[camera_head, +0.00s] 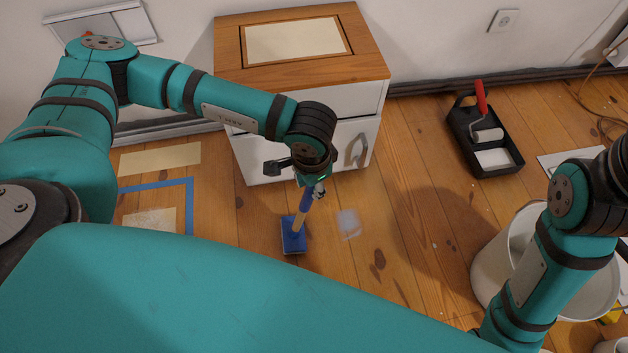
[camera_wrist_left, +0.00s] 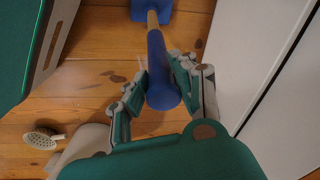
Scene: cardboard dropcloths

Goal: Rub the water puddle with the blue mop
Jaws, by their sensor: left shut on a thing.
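The blue mop has a flat blue head (camera_head: 293,238), a wooden shaft (camera_head: 301,213) and a blue grip (camera_head: 307,197). Its head rests on or just above the wooden floor; I cannot tell which. My left gripper (camera_head: 314,188) is shut on the blue grip, which also shows between its fingers (camera_wrist_left: 158,92) in the left wrist view. The mop head (camera_wrist_left: 150,10) is cut off at the top there. The water puddle (camera_head: 348,223) is a small pale patch on the floor, right of the mop head and apart from it. My right gripper is out of view.
A white cabinet with a wooden top (camera_head: 300,75) stands behind the left gripper. A black paint tray (camera_head: 484,140) with a roller lies at the right. A white bucket (camera_head: 490,275) is partly behind my right arm. Blue tape (camera_head: 189,205) marks the left floor. Floor around the puddle is clear.

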